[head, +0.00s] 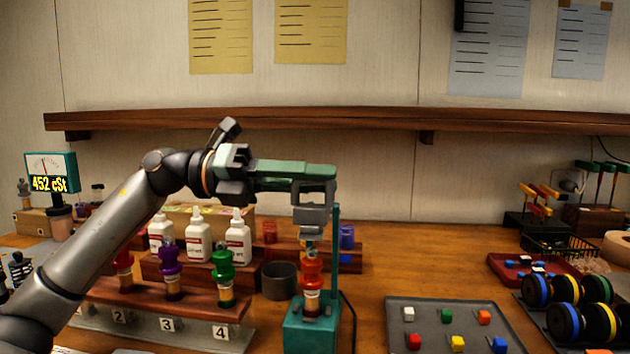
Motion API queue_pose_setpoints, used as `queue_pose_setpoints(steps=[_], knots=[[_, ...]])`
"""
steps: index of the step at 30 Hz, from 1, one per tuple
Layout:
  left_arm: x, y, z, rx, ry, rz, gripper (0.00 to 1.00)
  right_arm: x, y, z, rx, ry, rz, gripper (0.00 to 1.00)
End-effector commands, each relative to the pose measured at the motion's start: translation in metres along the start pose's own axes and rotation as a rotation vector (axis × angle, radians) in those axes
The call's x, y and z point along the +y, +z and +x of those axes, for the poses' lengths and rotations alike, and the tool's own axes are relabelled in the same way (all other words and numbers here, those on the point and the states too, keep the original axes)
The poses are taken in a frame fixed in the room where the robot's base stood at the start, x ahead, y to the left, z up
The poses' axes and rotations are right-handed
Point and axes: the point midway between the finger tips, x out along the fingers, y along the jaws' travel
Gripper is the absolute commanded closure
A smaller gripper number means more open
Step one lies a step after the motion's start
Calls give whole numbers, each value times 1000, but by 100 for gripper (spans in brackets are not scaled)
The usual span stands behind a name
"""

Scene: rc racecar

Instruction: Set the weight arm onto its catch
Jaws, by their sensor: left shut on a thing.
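The weight arm (290,170) is a green bar, roughly level, above the teal test stand (312,335). A grey block-shaped weight (312,214) hangs below its right part. My left gripper (246,172) comes in from the left and is shut on the bar's left end. A thin teal post (335,262) rises at the stand's right side to near the bar's right end. A red damper (311,280) stands upright on the stand beneath the weight. I cannot make out the catch, or whether the arm touches it. My right gripper is out of view.
Left of the stand, a wooden rack (150,300) holds red, purple and green dampers. White bottles (198,237) and a dark cup (279,280) stand behind. A grey tray (450,318) with coloured cubes lies to the right. A shelf (300,120) runs along the wall above.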

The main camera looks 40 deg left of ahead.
Motion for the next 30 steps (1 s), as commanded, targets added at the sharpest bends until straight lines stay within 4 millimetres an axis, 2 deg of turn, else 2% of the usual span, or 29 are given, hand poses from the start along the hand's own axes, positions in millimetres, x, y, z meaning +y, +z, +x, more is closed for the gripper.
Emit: queue_pose_setpoints(steps=[1, 8, 9, 15, 30], knots=[[-2, -7, 2, 24, -6, -2, 100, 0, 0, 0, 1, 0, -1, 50], [-1, -7, 2, 25, -5, -4, 100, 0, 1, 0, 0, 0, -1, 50], [-1, -8, 2, 25, -5, -5, 78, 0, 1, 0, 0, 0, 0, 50], [0, -8, 3, 26, -3, -5, 56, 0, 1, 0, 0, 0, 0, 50], [1, -3, 1, 19, -3, -3, 55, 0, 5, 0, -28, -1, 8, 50]])
